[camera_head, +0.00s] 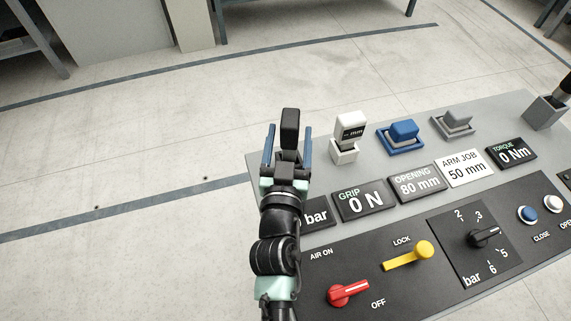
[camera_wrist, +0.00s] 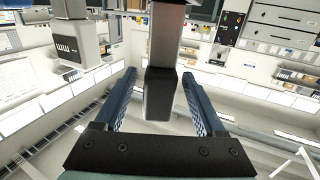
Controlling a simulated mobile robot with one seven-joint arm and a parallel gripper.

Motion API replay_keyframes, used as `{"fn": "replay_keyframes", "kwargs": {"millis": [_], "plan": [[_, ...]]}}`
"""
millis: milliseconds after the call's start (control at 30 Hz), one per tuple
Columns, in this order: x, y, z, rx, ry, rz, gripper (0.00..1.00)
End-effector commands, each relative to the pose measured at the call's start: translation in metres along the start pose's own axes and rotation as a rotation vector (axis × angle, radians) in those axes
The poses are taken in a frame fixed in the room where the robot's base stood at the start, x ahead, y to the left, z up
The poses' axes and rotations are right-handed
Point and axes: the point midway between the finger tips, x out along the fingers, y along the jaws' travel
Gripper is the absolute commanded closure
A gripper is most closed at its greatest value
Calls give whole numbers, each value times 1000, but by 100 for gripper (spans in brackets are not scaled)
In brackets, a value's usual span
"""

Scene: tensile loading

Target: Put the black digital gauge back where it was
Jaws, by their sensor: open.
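A black block-shaped piece (camera_head: 290,124), which I take for the black digital gauge, stands upright at the panel's left end; no display shows on it. It also shows in the wrist view (camera_wrist: 160,95), between my fingers, below a grey part. My gripper (camera_head: 288,145) is open, with one blue finger on each side of the piece. Gaps show beside it in the wrist view, so the fingers look apart from it. What holds its lower end is hidden behind my gripper in the head view.
A white gauge with a dark "mm" band (camera_head: 351,127) stands close to the right in a white holder. Blue (camera_head: 404,131) and grey (camera_head: 458,119) pieces sit farther right on the grey panel. Readout plates and switches (camera_head: 348,292) lie in front. Open floor is left.

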Motion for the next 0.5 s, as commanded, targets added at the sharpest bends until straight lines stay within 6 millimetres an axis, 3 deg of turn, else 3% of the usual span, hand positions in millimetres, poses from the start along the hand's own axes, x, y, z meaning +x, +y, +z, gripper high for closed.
{"fn": "replay_keyframes", "kwargs": {"millis": [500], "plan": [[-92,0,2,1,-3,1,28]]}}
